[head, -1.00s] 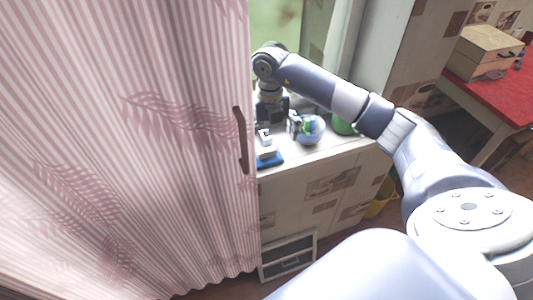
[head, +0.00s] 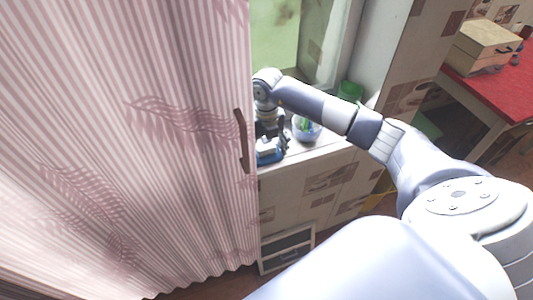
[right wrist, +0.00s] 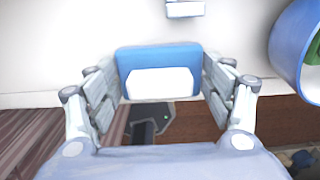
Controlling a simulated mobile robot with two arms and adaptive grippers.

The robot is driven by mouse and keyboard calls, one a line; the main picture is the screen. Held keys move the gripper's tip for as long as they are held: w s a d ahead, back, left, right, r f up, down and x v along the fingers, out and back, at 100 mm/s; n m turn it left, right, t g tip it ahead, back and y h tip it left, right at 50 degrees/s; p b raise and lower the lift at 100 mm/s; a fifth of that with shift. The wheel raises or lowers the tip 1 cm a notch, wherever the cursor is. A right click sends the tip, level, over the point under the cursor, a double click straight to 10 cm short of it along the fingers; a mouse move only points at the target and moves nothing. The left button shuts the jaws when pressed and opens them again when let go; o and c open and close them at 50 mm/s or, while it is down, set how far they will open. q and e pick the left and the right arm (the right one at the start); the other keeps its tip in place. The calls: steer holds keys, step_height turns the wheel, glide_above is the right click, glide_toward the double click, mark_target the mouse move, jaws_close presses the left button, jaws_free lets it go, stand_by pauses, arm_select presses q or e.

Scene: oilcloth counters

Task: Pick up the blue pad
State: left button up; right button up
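The blue pad (right wrist: 158,55) lies on the counter near its front edge, with a white block-like part (right wrist: 160,83) on its near side. My right gripper (right wrist: 161,82) is open, with one finger on each side of the pad. The fingers are close to the pad's side edges; I cannot tell whether they touch it. In the head view the pad (head: 268,157) shows just below my right gripper (head: 270,143), which partly hides it. My left gripper is not in view.
A blue bowl (head: 306,129) with green contents stands right of the gripper. It also shows in the right wrist view (right wrist: 283,55). A small white-and-blue thing (right wrist: 185,9) lies beyond the pad. A striped pink curtain (head: 130,130) blocks the left. A green container (head: 350,91) stands behind.

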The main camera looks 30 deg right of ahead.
mark_target(267, 147)
stand_by(0.3)
step_height(267, 147, up, 9)
steer(key=b, duration=0.2)
steer(key=shift+b, duration=0.3)
steer(key=shift+r, duration=0.5)
steer(key=shift+o, duration=1.2)
steer(key=shift+c, duration=1.2)
steer(key=shift+s+f, duration=0.1)
